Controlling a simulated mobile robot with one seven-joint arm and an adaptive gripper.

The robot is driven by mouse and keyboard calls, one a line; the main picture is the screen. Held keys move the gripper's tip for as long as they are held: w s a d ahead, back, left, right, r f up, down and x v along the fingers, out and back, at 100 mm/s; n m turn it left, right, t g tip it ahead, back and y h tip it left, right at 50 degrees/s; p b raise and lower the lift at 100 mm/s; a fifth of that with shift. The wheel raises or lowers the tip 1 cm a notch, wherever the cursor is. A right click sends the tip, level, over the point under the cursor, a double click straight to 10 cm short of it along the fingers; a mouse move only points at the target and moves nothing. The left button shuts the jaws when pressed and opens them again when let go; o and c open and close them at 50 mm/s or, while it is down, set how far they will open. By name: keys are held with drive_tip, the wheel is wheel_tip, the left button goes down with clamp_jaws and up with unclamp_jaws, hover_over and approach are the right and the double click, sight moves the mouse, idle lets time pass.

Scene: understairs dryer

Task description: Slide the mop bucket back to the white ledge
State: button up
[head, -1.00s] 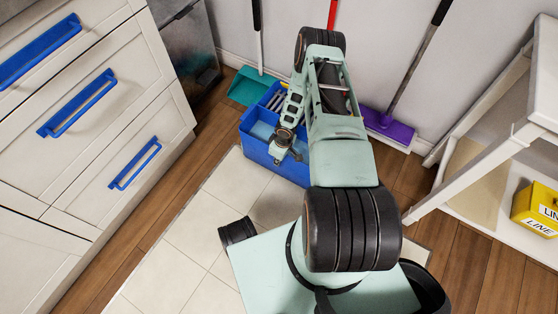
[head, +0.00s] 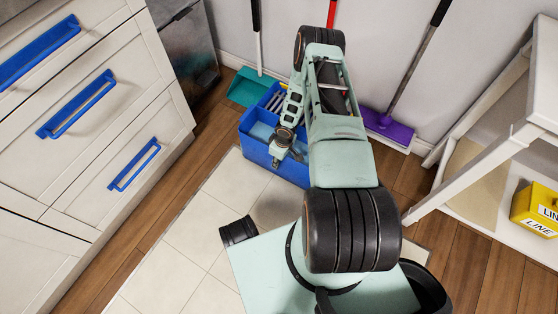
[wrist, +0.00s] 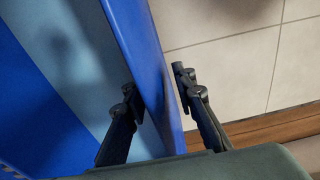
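The blue mop bucket (head: 258,152) stands on the floor in the middle of the head view, partly behind my arm. Its blue wall (wrist: 150,60) fills the upper left of the wrist view, with lighter blue inside. My gripper (head: 287,156) is at the bucket's near rim. In the wrist view my gripper (wrist: 156,88) straddles the wall, one finger inside and one outside. A small gap shows beside the outer finger, so it looks open. A white skirting ledge (head: 229,58) runs along the wall behind the bucket.
A teal dustpan (head: 243,88) is behind the bucket to its left, and a purple broom head (head: 388,130) is to its right. White drawers (head: 95,150) stand at left. A white shelf unit (head: 500,150) holds a yellow box (head: 537,208) at right. Pale tiles (head: 190,225) lie in front.

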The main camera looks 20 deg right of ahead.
wheel_tip(320, 180, up, 12)
drive_tip(key=s+d, duration=0.1)
drive_tip(key=shift+f, duration=0.25)
idle(0.5)
